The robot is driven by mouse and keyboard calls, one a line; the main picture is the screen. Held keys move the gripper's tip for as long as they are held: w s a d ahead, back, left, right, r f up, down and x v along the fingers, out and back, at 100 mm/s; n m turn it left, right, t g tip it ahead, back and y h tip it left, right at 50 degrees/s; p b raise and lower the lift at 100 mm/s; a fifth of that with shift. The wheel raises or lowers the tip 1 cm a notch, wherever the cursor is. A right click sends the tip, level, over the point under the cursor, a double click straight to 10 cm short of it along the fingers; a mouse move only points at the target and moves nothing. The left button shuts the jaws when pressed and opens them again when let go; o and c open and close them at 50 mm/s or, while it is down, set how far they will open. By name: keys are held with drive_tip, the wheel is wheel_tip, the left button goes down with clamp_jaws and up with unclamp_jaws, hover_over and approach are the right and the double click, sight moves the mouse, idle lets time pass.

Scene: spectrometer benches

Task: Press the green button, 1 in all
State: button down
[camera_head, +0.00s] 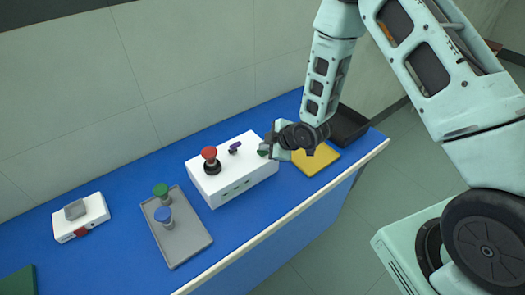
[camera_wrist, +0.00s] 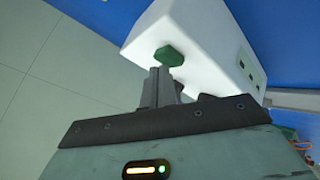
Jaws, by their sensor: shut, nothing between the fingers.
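The green button (camera_wrist: 168,56) is on the white box (camera_wrist: 165,25) in the wrist view, directly in front of my fingertips. In the head view a small green patch of it (camera_head: 263,149) shows at the right end of the white box (camera_head: 225,184), mostly hidden by my gripper. My gripper (camera_head: 271,151) is shut and empty, with its fingers together, also seen in the wrist view (camera_wrist: 167,72). The tips overlap the button's lower edge in the wrist view. I cannot tell whether they touch it or whether it is pressed down.
A red knob (camera_head: 209,154) and a purple switch (camera_head: 235,147) are on the white box. A grey tray (camera_head: 184,247) holds a green knob (camera_head: 161,190) and a blue knob (camera_head: 164,216). A yellow pad (camera_head: 317,159) and black tray (camera_head: 348,126) lie right. A small white device (camera_head: 90,215) is left.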

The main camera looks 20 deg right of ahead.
sight(266, 152)
drive_tip(key=shift+f, duration=0.25)
drive_tip(key=shift+r, duration=0.1)
idle(0.5)
drive_tip(key=shift+r, duration=0.8)
drive_tip(key=shift+r+p, duration=1.75)
drive_tip(key=shift+r, duration=0.8)
